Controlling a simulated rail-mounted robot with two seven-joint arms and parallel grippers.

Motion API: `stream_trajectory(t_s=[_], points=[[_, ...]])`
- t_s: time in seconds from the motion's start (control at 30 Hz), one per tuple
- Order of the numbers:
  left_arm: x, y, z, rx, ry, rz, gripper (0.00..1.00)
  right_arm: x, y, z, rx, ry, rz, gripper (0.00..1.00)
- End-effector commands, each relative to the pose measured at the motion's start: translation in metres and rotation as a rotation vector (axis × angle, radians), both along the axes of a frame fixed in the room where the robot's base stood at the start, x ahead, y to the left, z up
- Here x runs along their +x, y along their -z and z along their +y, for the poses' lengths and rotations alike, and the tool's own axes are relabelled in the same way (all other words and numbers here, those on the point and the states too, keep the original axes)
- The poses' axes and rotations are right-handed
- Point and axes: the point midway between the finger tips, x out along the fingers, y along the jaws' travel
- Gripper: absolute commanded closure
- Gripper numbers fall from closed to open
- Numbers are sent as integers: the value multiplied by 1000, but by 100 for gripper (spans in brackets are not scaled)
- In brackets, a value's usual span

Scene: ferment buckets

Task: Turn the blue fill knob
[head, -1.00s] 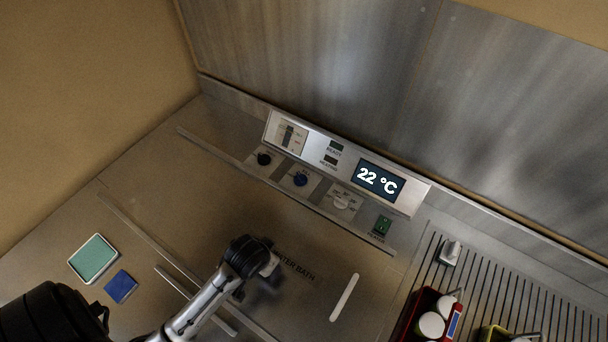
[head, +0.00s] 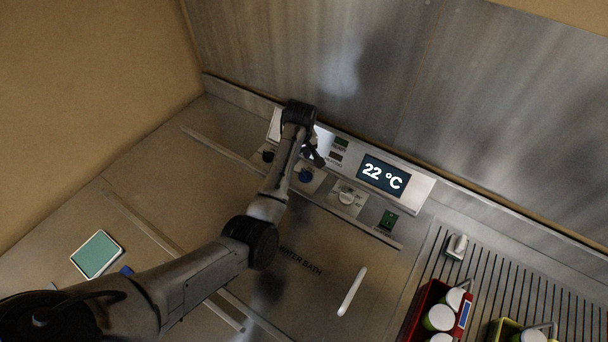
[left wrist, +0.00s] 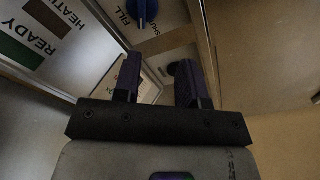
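The blue fill knob (head: 305,174) sits on the sloping lower strip of the bath's control panel in the head view. In the left wrist view the blue knob (left wrist: 143,9) is at the top edge beside the word FILL, partly cut off. My left gripper (head: 313,157) is just above and behind the knob in the head view, close to the panel. In the left wrist view its two fingers (left wrist: 158,70) stand apart with nothing between them. The knob is beyond the fingers, and I see no contact. My right gripper is not in view.
A black knob (head: 268,156) stands left of the blue one, and a white knob (head: 347,197) and green switch (head: 388,219) to the right. The display (head: 383,175) reads 22 °C. A red crate (head: 418,305) with white-lidded containers stands at lower right.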

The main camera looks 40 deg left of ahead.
Motion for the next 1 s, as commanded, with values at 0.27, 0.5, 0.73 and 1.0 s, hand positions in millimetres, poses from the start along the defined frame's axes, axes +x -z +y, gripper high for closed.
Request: stream_trajectory(t_s=[0.27, 0.5, 0.73, 1.0], points=[[29, -30, -5, -74, -88, 22, 62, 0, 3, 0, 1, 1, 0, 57], [31, -14, -6, -82, -96, 29, 62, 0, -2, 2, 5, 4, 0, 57], [30, 29, -6, -82, -94, 29, 62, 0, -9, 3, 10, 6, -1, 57], [31, 76, -6, -82, -95, 27, 62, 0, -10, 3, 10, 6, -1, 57]])
